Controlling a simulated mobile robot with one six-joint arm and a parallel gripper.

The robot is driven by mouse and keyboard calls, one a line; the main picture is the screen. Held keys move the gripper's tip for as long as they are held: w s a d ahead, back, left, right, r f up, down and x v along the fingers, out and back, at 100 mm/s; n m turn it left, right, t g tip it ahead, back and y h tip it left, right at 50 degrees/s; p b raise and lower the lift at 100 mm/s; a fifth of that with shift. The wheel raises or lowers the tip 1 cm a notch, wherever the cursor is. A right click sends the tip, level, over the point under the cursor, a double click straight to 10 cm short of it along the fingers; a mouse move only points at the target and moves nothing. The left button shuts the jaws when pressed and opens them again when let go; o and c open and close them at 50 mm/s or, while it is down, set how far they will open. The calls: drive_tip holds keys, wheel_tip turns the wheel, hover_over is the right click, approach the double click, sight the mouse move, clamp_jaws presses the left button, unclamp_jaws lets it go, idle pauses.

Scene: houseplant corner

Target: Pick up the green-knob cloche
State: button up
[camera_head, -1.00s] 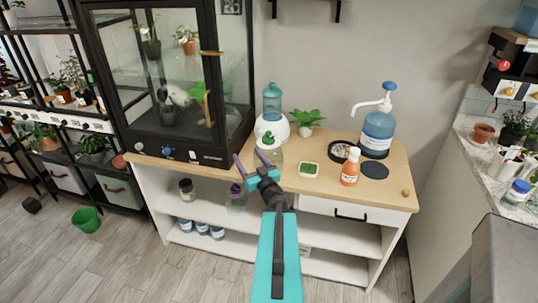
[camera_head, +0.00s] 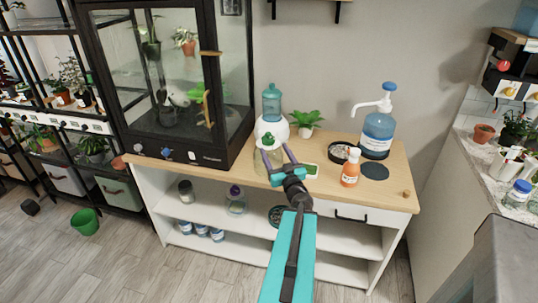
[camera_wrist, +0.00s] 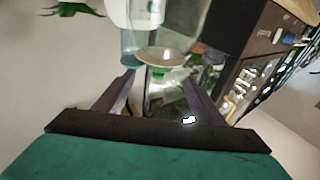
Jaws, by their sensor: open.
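The green-knob cloche (camera_head: 275,157), clear glass, stands upright on the wooden top of the cabinet, in front of a white device with a teal tank. My gripper (camera_head: 275,149) is open, with its two purple fingers reaching in from the front on either side of the cloche. In the wrist view my open gripper (camera_wrist: 160,76) has clear glass of the cloche (camera_wrist: 163,98) and a green part between its fingers. I cannot tell whether a finger touches it. The arm and fingers partly hide the cloche in the head view.
The white device with teal tank (camera_head: 271,103) stands close behind the cloche. A black glass cabinet (camera_head: 165,80) is left. A purple-knob cloche (camera_head: 236,203) sits on the shelf below.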

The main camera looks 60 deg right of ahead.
sight(268, 138)
drive_tip(key=shift+b+x, duration=1)
drive_tip(key=shift+b, duration=0.35)
drive_tip(key=x, duration=0.3)
drive_tip(key=shift+w+d+r+p, duration=0.1)
drive_tip(key=shift+w+r+p, duration=0.1)
drive_tip(key=shift+w+p, duration=0.15)
drive_tip(key=shift+x, duration=1.1)
drive_tip(key=shift+w+d, duration=0.1)
drive_tip(key=shift+p+x, duration=0.8)
drive_tip(key=shift+x, duration=1.65)
drive_tip(key=shift+d, duration=0.1)
clamp_jaws()
